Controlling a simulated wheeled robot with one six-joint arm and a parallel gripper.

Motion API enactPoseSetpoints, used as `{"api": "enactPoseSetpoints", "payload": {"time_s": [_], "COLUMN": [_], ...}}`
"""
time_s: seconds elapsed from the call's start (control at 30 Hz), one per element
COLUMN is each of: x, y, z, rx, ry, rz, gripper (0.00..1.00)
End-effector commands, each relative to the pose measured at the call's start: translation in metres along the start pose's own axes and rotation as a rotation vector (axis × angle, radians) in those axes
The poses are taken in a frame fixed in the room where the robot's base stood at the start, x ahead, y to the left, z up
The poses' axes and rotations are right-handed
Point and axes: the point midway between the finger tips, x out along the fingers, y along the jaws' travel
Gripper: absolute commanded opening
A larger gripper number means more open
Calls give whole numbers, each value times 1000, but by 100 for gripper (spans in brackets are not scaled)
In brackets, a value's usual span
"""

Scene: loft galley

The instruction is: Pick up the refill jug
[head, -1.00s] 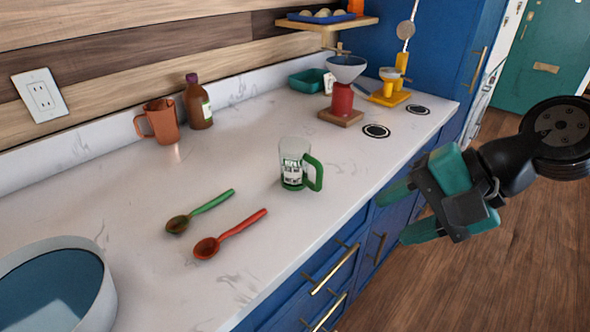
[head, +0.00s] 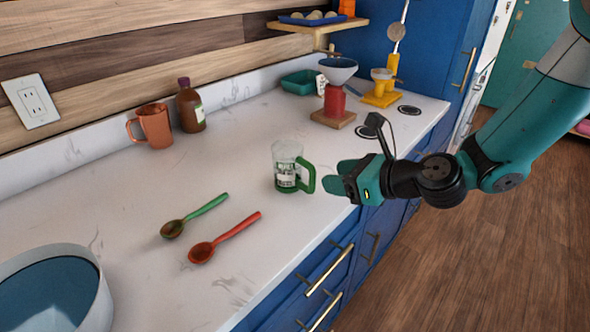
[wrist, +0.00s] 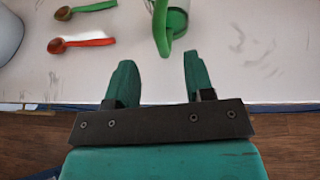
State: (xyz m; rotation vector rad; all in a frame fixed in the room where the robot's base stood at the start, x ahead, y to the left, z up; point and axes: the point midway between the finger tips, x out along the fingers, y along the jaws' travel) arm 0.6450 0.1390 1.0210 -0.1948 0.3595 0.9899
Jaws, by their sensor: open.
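The refill jug appears to be the clear jug (head: 286,160) with a green handle, a green base and a printed label. It stands upright on the white counter with its handle facing right, toward my gripper (head: 335,183). In the wrist view the jug (wrist: 178,18) is cut off by the top edge, and its green handle shows just beyond my gripper (wrist: 160,62). My fingers are apart with nothing between them. The gripper is at the counter's front edge, close to the handle but not around it.
A green spoon (head: 195,216) and a red spoon (head: 224,238) lie left of the jug. A copper mug (head: 152,127) and a brown bottle (head: 190,107) stand behind. A red stand with a funnel (head: 335,98) is at the back right. A large bowl (head: 92,295) is front left.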

Motion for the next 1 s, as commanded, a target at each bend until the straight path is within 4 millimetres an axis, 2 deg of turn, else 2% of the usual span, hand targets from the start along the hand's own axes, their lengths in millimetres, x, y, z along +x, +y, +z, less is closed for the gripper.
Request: {"api": "enactPoseSetpoints", "payload": {"time_s": [0.1,0.27,0.53,0.83,0.87,1.0], "x": [14,24,62,70,70,70], "y": [0,0,-1,-1,-1,-1], "z": [1,1,1,0,0,0], "rx": [-2,-2,-2,-2,-2,-2], "ry": [0,1,1,0,0,1], "rz": [1,2,2,-1,-1,-1], "gripper": [48,48,48,48,46,14]}}
